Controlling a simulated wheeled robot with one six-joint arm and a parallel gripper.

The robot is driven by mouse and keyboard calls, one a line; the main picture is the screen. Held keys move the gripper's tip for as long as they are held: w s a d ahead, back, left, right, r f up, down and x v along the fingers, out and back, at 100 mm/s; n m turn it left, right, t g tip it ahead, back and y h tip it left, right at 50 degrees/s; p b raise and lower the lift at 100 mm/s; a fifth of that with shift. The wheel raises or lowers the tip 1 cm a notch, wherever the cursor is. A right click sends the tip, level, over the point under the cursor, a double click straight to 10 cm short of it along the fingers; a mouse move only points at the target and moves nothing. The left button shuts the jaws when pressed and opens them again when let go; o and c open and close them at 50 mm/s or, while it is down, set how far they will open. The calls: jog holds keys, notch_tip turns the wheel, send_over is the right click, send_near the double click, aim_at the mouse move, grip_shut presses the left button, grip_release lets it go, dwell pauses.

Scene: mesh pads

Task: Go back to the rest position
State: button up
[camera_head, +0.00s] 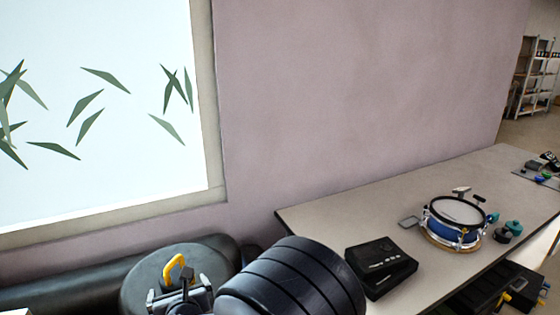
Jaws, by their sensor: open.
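A grey and dark piece with two upright ends stands low at the left of the head view; it looks like my gripper (181,295). Its ends are apart, and its lower part is cut off by the bottom edge. A yellow loop (174,267) with a dark shaft shows just behind and between these ends; I cannot tell whether it touches them. A black ringed cylinder beside it on the right looks like a link of my arm.
A round dark stool (136,284) stands behind the gripper. A long table (345,212) runs along the wall on the right. It holds a black box (381,266), a blue drum (455,220) and small tools. A bright window (100,110) is at left.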

aim_at(177, 280)
jog(key=p+x, duration=0.1)
jog(key=x, duration=0.6)
jog(key=shift+w+a+f, duration=0.15)
jog(key=shift+w+f, duration=0.05)
jog(key=shift+w, duration=0.05)
jog(key=shift+s+r, duration=0.1)
jog(key=shift+r, duration=0.05)
